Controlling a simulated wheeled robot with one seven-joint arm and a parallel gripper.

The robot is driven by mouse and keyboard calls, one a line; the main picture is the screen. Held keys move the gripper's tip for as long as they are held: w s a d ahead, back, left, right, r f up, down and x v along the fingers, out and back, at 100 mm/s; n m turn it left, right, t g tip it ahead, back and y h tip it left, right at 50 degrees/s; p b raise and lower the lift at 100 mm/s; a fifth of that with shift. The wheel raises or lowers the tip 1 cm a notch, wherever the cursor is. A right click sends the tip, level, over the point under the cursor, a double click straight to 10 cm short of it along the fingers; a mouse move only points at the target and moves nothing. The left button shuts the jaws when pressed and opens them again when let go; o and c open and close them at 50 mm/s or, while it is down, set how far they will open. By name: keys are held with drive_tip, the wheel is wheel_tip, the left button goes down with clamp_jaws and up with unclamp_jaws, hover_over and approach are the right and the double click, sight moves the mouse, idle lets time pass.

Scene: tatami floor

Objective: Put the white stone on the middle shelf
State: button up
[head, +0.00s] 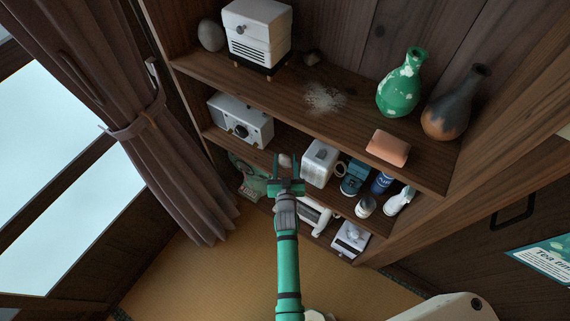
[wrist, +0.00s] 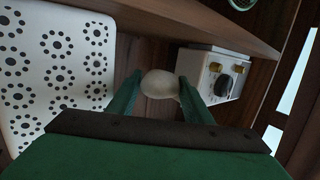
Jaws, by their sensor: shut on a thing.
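My gripper (head: 289,168) reaches into the shelf unit at the height of the middle shelf (head: 268,156). Its fingers are closed on the white stone (head: 285,160), a small, smooth, pale thing. In the wrist view the white stone (wrist: 160,83) sits between the tips of the green fingers (wrist: 158,95), with wooden boards behind it. It is in the gap between two white items on the middle shelf. I cannot tell whether the stone touches the shelf board.
A white device with a knob (head: 241,121) stands left of my gripper, a white box (head: 320,163) close on its right. The upper shelf (head: 345,120) overhangs, holding a grey stone (head: 211,35), a green vase (head: 400,85) and a brick-like block (head: 388,148). The lower level is cluttered.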

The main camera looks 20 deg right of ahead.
sight(285, 164)
drive_tip(key=shift+w+d+f, duration=0.25)
drive_tip(key=shift+w+f, duration=0.65)
drive_tip(key=shift+f, duration=1.65)
drive_tip(key=shift+f, duration=0.1)
drive_tip(key=o, duration=0.8)
drive_tip(key=shift+a, duration=0.1)
